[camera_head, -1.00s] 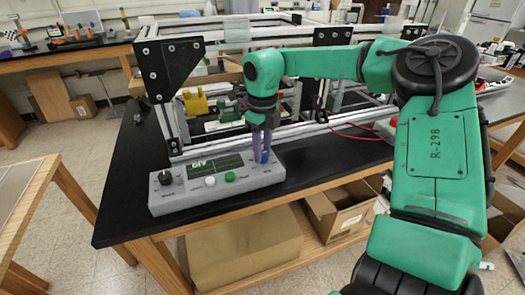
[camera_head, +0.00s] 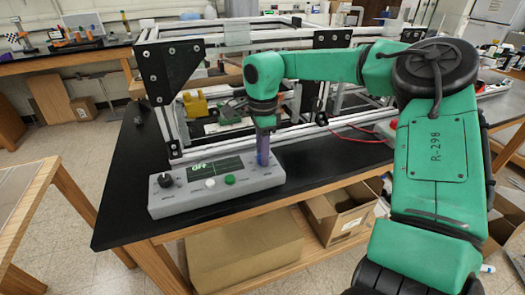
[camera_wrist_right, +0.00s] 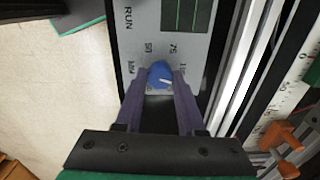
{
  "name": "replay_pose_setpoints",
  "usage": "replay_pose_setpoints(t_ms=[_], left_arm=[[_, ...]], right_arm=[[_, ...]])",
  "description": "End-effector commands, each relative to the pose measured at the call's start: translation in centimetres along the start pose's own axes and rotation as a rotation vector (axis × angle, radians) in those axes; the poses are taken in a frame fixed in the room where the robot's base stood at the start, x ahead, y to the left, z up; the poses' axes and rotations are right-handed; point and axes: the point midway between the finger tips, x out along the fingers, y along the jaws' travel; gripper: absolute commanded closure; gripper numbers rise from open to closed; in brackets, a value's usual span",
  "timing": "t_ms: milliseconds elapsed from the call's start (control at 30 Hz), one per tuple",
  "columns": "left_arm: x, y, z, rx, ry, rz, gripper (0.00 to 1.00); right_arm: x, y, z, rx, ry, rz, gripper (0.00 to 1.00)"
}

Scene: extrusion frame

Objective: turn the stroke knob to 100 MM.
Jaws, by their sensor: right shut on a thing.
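The blue stroke knob (camera_wrist_right: 160,72) shows in the right wrist view on the grey control box (camera_wrist_right: 146,18), between my right gripper's purple fingers. The fingers stand on either side of the knob and are shut on it. A short white mark shows on the knob's lower right part. Labels 50 and 75 are readable beside it; a label by the right finger is partly hidden. In the head view my right gripper (camera_head: 262,150) points down at the right end of the control box (camera_head: 240,191), hiding the knob there. My left gripper is not in view.
The box also has a black knob (camera_head: 165,180), a white button (camera_head: 210,184), a green button (camera_head: 230,180) and a display (camera_head: 213,168) reading OFF. An aluminium extrusion frame (camera_head: 225,146) stands right behind the box. The black bench top (camera_head: 120,215) is clear to the left.

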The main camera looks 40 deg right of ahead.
Motion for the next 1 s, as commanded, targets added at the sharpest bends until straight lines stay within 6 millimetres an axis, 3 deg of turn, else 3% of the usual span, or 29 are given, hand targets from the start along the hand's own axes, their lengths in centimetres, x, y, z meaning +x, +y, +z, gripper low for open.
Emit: replay_pose_setpoints(t_ms=[400,1000], left_arm=[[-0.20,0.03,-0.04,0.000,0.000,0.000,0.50],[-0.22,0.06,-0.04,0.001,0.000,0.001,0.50]], right_arm=[[-0.10,-0.02,0.06,-0.264,-0.002,-0.002,1.00],[-0.09,-0.01,0.06,-0.324,-0.002,-0.002,1.00]])
